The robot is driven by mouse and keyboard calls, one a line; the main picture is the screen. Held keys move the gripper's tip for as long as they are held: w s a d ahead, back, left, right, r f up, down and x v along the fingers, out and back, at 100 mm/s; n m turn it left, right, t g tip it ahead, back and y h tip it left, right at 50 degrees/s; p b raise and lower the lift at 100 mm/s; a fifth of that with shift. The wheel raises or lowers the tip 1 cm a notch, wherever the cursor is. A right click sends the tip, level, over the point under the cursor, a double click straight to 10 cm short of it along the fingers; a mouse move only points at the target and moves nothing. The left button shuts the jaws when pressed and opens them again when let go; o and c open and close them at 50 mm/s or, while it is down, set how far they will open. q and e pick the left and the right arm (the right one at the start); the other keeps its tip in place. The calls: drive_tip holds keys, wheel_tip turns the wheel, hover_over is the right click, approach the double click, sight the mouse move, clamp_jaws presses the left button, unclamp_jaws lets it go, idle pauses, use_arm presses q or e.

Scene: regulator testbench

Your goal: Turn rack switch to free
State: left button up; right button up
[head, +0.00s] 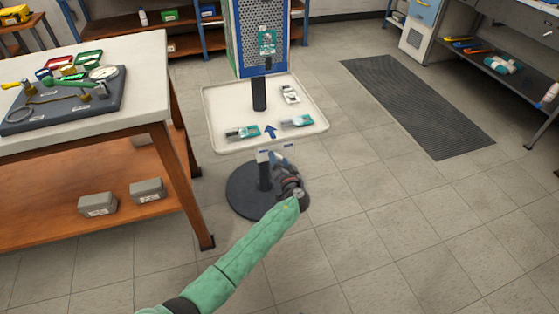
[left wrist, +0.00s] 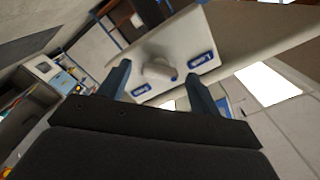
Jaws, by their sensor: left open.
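In the head view the switch plate (head: 264,155) shows as a small pale strip under the front of the tray, with the knob hidden. My left gripper (head: 281,160) is just in front of it. In the left wrist view my left gripper (left wrist: 157,84) is open, one fingertip on either side of the knob in the picture. I cannot tell whether they touch it. My right gripper is in neither view.
A workbench (head: 140,70) with a dark tool board (head: 60,115) is at left. The floor at right is clear around a dark mat (head: 415,105).

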use_arm(q)
drive_tip(key=shift+w, duration=0.1)
drive_tip(key=c, duration=1)
